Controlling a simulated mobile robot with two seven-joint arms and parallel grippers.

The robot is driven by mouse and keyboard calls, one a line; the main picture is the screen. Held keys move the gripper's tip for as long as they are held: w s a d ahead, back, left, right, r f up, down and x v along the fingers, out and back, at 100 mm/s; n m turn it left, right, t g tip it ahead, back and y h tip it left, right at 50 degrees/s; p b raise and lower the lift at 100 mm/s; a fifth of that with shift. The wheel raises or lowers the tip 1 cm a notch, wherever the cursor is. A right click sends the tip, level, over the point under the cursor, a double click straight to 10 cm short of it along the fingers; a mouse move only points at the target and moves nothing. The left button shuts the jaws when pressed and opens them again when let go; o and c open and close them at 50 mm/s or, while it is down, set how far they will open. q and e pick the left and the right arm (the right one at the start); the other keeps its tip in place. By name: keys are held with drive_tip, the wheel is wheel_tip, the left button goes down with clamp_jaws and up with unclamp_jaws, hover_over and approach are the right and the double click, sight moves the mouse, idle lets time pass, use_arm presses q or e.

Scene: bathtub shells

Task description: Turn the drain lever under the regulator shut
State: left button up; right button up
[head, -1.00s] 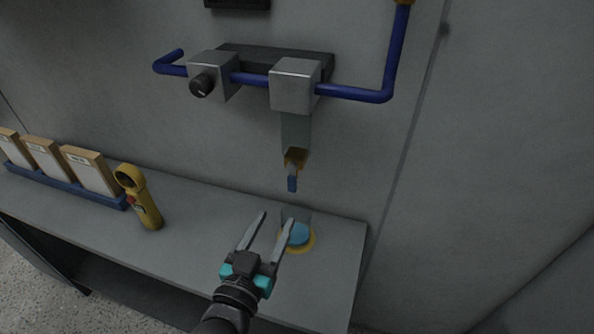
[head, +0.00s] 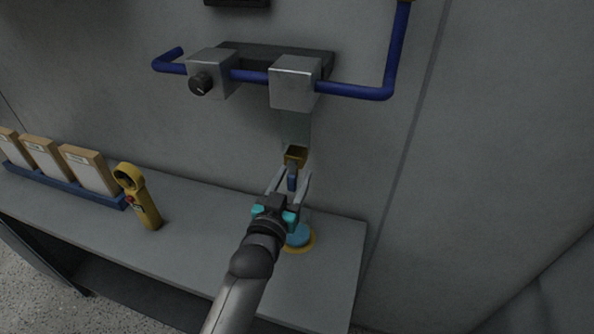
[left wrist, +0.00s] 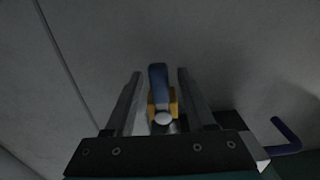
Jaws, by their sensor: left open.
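The drain lever (head: 292,178) is a small blue handle on a brass valve body (head: 295,155), hanging below the clear bowl (head: 296,127) of the regulator (head: 295,83). In the head view the lever points down. My left gripper (head: 290,178) is open, with one finger on each side of the lever. In the left wrist view the blue lever (left wrist: 158,85) stands between the two fingers (left wrist: 158,82), with a visible gap on both sides. The brass body (left wrist: 172,101) shows behind it. My right gripper is in neither view.
A blue pipe (head: 355,92) runs through the regulator and a block with a black knob (head: 200,84). On the shelf (head: 200,215) below are a blue disc on a yellow ring (head: 300,236), a yellow handheld device (head: 140,198) and several boards in a blue rack (head: 60,185).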

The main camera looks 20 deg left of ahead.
use_arm(q)
drive_tip(key=shift+w, duration=1.4)
drive_tip(key=shift+c, duration=0.3)
clamp_jaws()
